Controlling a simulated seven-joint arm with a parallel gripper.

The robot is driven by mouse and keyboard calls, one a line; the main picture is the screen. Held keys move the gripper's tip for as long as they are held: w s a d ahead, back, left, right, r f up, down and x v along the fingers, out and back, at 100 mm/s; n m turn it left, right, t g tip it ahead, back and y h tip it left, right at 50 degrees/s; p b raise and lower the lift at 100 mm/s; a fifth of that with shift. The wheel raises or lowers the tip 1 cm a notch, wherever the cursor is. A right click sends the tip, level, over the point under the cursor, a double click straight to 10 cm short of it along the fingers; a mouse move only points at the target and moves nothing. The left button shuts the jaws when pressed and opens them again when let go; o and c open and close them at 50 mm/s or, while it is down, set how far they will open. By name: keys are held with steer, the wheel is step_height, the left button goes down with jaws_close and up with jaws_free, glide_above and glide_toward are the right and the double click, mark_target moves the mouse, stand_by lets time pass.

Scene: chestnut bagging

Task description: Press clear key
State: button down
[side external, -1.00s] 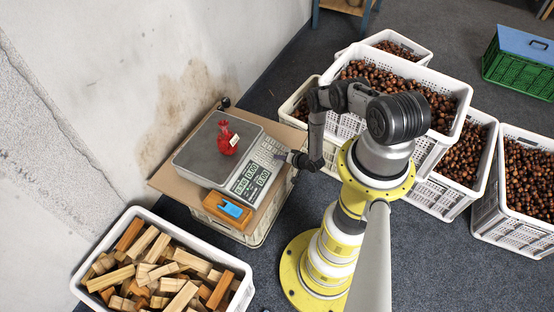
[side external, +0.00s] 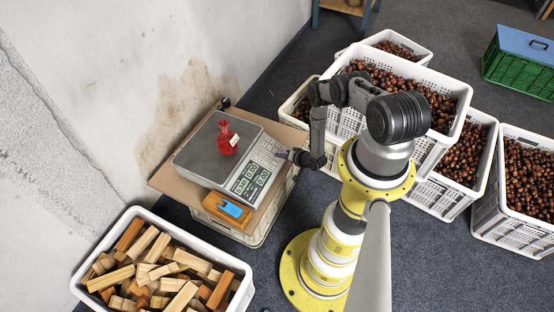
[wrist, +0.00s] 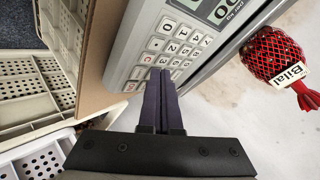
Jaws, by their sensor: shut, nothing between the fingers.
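The scale (side external: 207,152) stands on cardboard over a crate, its key panel and display facing my arm. Its keypad (wrist: 168,45) fills the middle of the wrist view, with white number keys and a key marked with a red C (wrist: 148,58). My gripper (wrist: 160,72) is shut and empty, its dark fingertips over the lower keys beside the red C key. I cannot tell whether the tips touch a key. In the side view my gripper (side external: 281,154) is at the panel's right edge. A red net bag (side external: 227,138) with a white label sits on the scale's pan.
A crate of wood blocks (side external: 246,290) stands at the lower left. Several white crates of chestnuts (side external: 467,87) stand at the right. A wall (side external: 110,80) rises behind the scale.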

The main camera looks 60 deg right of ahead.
steer(key=r, duration=0.1)
steer(key=s+r, duration=0.1)
steer(key=r, duration=0.2)
steer(key=shift+s+r, duration=0.25)
stand_by(1.4)
